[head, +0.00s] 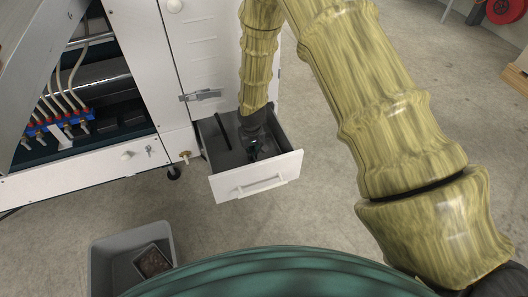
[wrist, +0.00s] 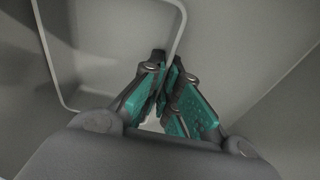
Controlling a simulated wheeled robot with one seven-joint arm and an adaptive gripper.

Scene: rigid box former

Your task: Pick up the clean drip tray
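In the wrist view, a grey tray (wrist: 105,45) with a thin pale rim and rounded corners lies at the upper left, apparently empty. My gripper (wrist: 167,72) has its teal fingers drawn close together with the tray's right rim between them. The fingers look closed on that rim. In the head view, my gripper (head: 253,148) reaches down into an open white drawer (head: 258,182). My wrist and the shadow there hide much of the tray, and its outline is hard to make out in that view.
The drawer walls stand close around my gripper. A grey bin (head: 103,262) on the floor at lower left holds a smaller tray with dark contents (head: 152,262). The white machine (head: 205,50) stands behind the drawer.

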